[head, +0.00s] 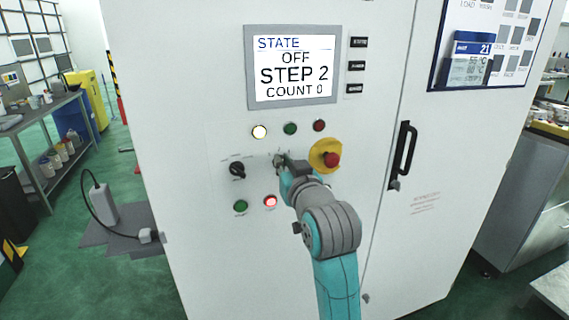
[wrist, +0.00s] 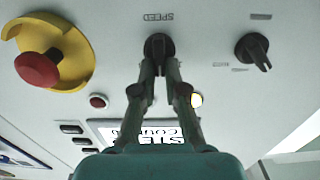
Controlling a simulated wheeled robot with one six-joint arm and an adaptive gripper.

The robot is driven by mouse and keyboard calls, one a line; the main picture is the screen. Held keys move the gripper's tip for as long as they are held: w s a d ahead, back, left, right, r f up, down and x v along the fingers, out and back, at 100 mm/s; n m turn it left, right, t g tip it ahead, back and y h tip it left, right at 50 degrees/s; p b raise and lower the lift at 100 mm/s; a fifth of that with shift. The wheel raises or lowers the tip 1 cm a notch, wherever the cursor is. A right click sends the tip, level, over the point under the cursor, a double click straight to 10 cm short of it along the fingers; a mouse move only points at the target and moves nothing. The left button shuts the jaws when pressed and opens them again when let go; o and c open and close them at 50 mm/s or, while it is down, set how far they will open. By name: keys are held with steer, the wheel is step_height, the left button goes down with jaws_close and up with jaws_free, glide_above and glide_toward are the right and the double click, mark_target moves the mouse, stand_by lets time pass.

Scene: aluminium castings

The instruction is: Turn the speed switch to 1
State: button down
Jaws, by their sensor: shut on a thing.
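The speed switch (wrist: 158,42) is a black rotary knob under the "SPEED" label in the wrist view, which appears upside down. My gripper (wrist: 160,72) is shut on its handle, with a finger on each side. In the head view my gripper (head: 280,163) reaches the panel between the other black knob and the emergency stop, and it hides most of the speed switch. The small position marks around the switch are too small or covered to read, so I cannot tell its setting.
A second black knob (head: 237,170) is to the left. A red emergency stop (head: 332,160) on a yellow plate is close on the right. A lit white lamp (head: 259,132) and a lit red button (head: 270,202) are nearby. The screen (head: 294,70) reads "STATE OFF STEP 2 COUNT 0".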

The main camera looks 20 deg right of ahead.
steer(key=shift+n, duration=0.3)
steer(key=shift+a+f+n, duration=0.1)
steer(key=shift+a+n, duration=0.05)
steer(key=shift+n, duration=1.2)
steer(key=shift+a+f+n, duration=0.1)
steer(key=shift+a+n, duration=0.1)
steer(key=shift+n, duration=1.2)
steer(key=shift+a+f+n, duration=0.1)
steer(key=shift+a+n, duration=0.05)
steer(key=shift+n, duration=1.2)
steer(key=c, duration=1.2)
jaws_free()
